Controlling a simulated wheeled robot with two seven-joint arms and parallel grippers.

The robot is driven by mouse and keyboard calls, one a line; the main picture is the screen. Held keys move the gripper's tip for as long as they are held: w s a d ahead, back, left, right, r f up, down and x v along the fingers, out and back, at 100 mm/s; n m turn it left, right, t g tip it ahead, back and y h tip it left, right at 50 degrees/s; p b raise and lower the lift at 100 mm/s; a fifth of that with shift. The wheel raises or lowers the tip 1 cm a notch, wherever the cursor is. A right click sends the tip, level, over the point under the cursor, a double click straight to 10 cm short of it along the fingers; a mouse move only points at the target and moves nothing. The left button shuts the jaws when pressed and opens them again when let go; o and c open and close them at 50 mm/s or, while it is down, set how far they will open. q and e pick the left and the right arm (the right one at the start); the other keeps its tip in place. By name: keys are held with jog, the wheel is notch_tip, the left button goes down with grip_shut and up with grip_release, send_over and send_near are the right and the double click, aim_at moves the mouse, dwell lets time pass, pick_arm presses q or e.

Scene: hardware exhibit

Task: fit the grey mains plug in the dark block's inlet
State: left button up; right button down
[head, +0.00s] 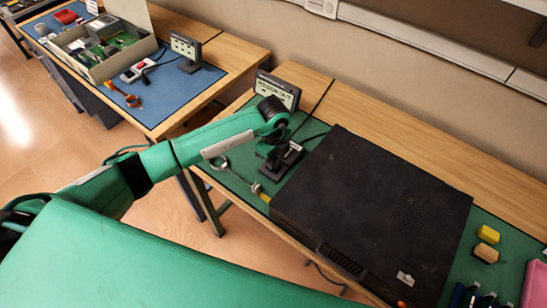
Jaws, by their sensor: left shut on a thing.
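My left gripper (271,150) points down over the green mat, left of the big black case. It is shut on what seems to be the grey mains plug, which is too small and too covered by the fingers to make out. A dark cable (312,137) runs from beside the gripper toward the case. The dark block (288,163) stands on the mat right under and beside the fingertips. Its inlet cannot be made out, nor whether the plug touches it. My right gripper is not in view.
A large black case (375,215) fills the bench to the right. A sign (277,91) stands behind the gripper. Yellow (488,234) and tan (486,253) pieces lie far right.

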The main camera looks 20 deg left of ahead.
pick_arm(q)
jog(key=shift+f+b, duration=0.3)
jog(key=shift+f, duration=0.2)
jog(key=shift+s, duration=0.1)
jog(key=o, duration=0.8)
jog(key=shift+f, duration=0.1)
jog(key=shift+o, duration=0.2)
jog(key=o, duration=0.3)
jog(key=shift+r+p, duration=0.55)
jog(key=shift+r, duration=0.25)
